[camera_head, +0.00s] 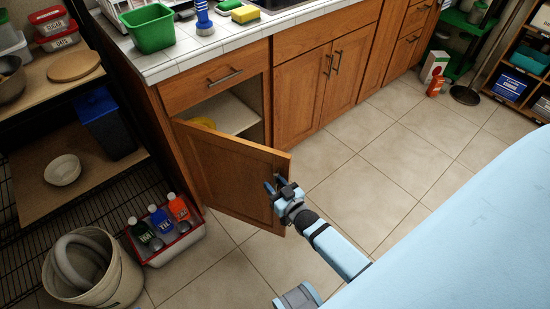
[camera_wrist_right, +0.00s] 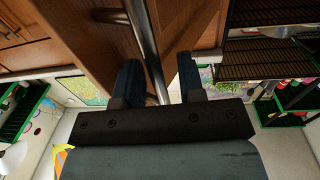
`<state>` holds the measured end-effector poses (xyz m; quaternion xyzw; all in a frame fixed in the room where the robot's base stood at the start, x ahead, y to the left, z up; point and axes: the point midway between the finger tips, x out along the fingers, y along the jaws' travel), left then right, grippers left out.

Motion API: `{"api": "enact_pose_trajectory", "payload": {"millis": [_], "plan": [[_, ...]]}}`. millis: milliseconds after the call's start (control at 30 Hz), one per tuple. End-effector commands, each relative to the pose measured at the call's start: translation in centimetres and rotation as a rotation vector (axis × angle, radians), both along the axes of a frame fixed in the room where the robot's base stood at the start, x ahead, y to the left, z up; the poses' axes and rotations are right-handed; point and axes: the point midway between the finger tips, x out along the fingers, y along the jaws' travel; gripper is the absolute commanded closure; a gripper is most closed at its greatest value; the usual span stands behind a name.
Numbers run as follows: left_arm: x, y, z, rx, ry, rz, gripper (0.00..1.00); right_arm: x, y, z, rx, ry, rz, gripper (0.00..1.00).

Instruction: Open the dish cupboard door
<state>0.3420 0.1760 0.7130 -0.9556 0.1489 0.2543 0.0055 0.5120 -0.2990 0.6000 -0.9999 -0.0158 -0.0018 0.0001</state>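The dish cupboard door (camera_head: 225,170) is a wooden panel under the drawer. It stands swung out from the cabinet, with its free edge towards my right gripper. Behind it, the cupboard (camera_head: 232,112) shows a pale shelf and part of a yellow dish (camera_head: 203,122). My right gripper (camera_head: 281,186) is at the door's free edge. In the right wrist view, the metal door handle (camera_wrist_right: 146,35) passes between my two fingers (camera_wrist_right: 160,78). The fingers stand apart, with a gap visible beside the bar. The left gripper is not in view.
A crate of bottles (camera_head: 168,243) and a bucket (camera_head: 98,270) stand on the floor left of the door. A wire shelf unit with a bowl (camera_head: 62,170) is at the left. The tiled floor (camera_head: 360,190) right of the door is clear.

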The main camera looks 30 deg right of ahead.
Motion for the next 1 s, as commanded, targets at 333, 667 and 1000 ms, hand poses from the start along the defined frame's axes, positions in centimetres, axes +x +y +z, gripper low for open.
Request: {"api": "enact_pose_trajectory", "payload": {"millis": [333,667,1000], "plan": [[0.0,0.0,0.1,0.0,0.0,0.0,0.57,-0.5,-0.1,-0.1,0.0,0.004,-0.001,0.64],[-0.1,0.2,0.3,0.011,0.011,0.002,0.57,-6.8,-0.3,-0.1,0.0,0.007,-0.001,0.64],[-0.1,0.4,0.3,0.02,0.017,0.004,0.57,-12.8,-0.4,0.0,0.0,0.002,0.0,0.64]]}}
